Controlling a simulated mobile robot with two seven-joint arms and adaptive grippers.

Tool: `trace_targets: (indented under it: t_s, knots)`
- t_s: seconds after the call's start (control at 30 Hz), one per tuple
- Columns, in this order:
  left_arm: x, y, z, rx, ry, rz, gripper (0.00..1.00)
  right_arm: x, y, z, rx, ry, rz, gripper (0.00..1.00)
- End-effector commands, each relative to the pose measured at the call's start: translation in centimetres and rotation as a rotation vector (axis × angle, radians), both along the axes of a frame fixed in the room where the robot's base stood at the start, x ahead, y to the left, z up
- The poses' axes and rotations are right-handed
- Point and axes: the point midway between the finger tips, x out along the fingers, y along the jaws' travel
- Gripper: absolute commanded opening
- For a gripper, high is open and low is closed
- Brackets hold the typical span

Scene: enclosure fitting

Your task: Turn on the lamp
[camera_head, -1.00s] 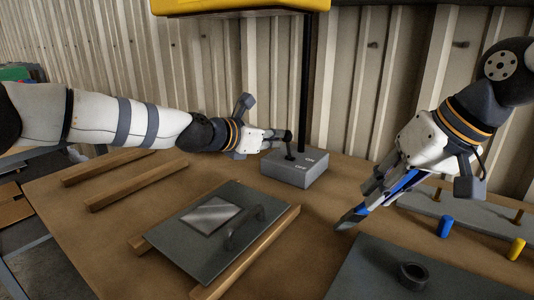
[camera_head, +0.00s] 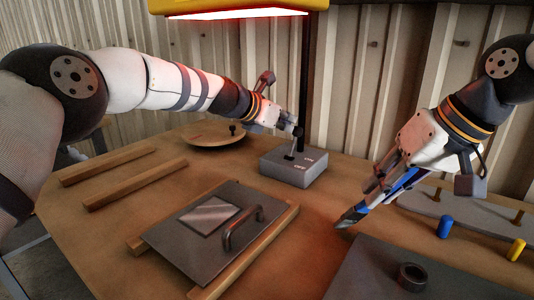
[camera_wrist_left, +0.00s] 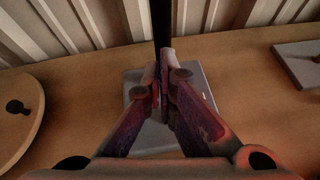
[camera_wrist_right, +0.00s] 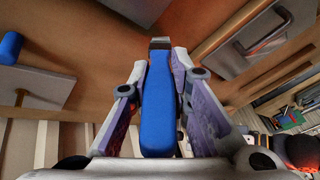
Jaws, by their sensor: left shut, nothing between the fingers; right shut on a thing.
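The lamp (camera_head: 240,14) is a yellow hood on a black post at the top of the head view, and its underside glows red-white. Its grey switch box (camera_head: 294,170), marked ON and OFF, stands at the foot of the post with a dark lever (camera_head: 290,156) on top. My left gripper (camera_head: 297,130) is shut and empty, just above the box by the lever; whether it touches the lever I cannot tell. In the left wrist view the fingers hide much of the box (camera_wrist_left: 140,92). My right gripper (camera_head: 375,195) is shut on a blue-handled tool (camera_wrist_right: 158,110), held above the table.
A grey panel with a handle (camera_head: 180,240) lies on wooden strips at the front. A round wooden lid (camera_head: 213,137) lies behind left. A dark plate with a ring (camera_head: 412,275) is front right. Blue (camera_head: 445,227) and yellow (camera_head: 516,249) pegs stand at right.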

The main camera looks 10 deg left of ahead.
Motion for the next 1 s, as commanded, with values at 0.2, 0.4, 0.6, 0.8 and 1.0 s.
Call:
trace_targets:
  t_s: [0.2,0.4,0.6,0.8,1.0]
  knots:
    - [0.3,-0.1,-0.1,0.001,0.001,0.0,0.0,0.1,0.0,-0.4,0.001,0.006,0.0,0.0]
    - [0.3,-0.1,0.0,0.0,0.0,0.001,0.0,0.1,0.0,-0.5,0.001,0.006,0.0,0.0]
    - [0.3,-0.1,0.0,0.0,0.0,0.001,0.0,0.1,0.0,-0.4,0.001,0.006,0.0,0.0]
    - [-0.1,0.2,0.3,0.0,0.0,0.001,0.0,0.1,0.0,-0.4,0.0,0.005,0.0,0.0]
    - [-3.2,1.9,2.3,-0.004,-0.001,0.001,0.0,0.1,0.0,-0.4,0.0,0.005,0.0,0.0]
